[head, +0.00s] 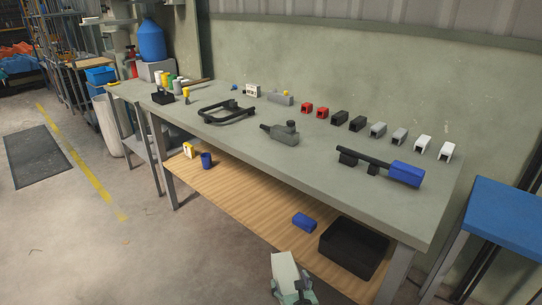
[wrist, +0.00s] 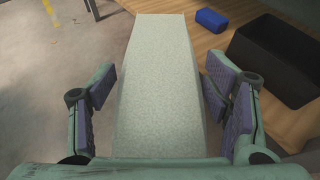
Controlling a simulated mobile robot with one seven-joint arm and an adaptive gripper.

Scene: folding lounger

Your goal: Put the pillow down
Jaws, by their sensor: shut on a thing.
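The pillow (wrist: 158,70) looks like a long, pale grey-white padded block in the wrist view. It lies between the two fingers of my gripper (wrist: 160,90), which is shut on it, and stretches away from me. In the head view the pillow (head: 284,268) shows at the bottom, in front of the workbench's lower wooden shelf. My gripper (head: 294,292) is below it there, partly cut off by the frame edge. The pillow's underside and its far contact are hidden.
A grey workbench (head: 330,182) carries tools and several small coloured blocks. Its wooden shelf (head: 250,198) holds a blue block (head: 304,222), a black box (head: 352,249) and a blue cup (head: 206,160). A blue-topped table (head: 510,215) stands right. Open floor (head: 130,240) lies left.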

